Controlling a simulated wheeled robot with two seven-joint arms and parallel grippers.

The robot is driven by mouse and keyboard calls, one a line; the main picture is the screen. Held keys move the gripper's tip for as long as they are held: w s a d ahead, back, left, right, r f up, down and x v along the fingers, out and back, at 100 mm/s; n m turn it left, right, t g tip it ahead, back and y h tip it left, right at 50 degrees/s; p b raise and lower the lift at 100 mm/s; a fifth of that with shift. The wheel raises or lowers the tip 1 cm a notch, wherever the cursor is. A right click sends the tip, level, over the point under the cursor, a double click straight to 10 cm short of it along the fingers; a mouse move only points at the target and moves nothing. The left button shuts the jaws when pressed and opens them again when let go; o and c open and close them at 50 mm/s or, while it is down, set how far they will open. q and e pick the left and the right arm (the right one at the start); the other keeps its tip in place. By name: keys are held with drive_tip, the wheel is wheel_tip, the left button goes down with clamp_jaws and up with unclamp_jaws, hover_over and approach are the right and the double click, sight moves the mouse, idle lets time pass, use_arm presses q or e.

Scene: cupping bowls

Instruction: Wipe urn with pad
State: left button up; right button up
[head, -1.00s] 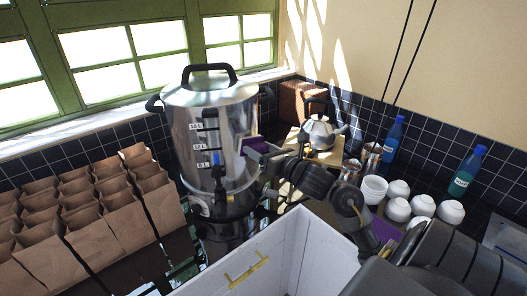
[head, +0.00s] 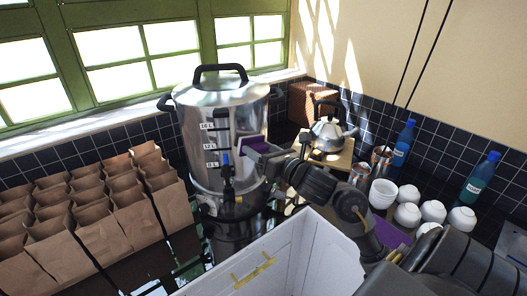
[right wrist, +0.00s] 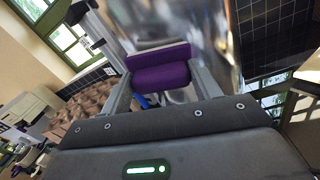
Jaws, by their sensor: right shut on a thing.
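The urn (head: 197,130) is a tall shiny metal cylinder with black handles, a lid, level labels and a tap at its front. It stands upright left of centre in the head view, and its metal wall also fills the upper middle of the right wrist view (right wrist: 205,35). My right gripper (head: 262,151) is shut on the purple pad (right wrist: 160,72), which sits between its two fingers. In the head view the pad (head: 255,143) is at the urn's right side, against or very close to the wall; I cannot tell if it touches. My left gripper is not in view.
Rows of brown paper bags (head: 95,205) stand left of the urn. A kettle (head: 328,133) is on a wooden board behind my right arm. White bowls (head: 407,214), cans and blue bottles (head: 403,144) stand at the right.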

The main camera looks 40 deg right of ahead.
sight(263, 140)
drive_tip(key=shift+d, duration=0.35)
drive_tip(key=d+b, duration=0.1)
drive_tip(key=d, duration=0.2)
drive_tip(key=shift+w, duration=0.1)
drive_tip(key=shift+b, duration=0.35)
drive_tip(key=shift+a+b, duration=0.45)
drive_tip(key=shift+a, duration=1.4)
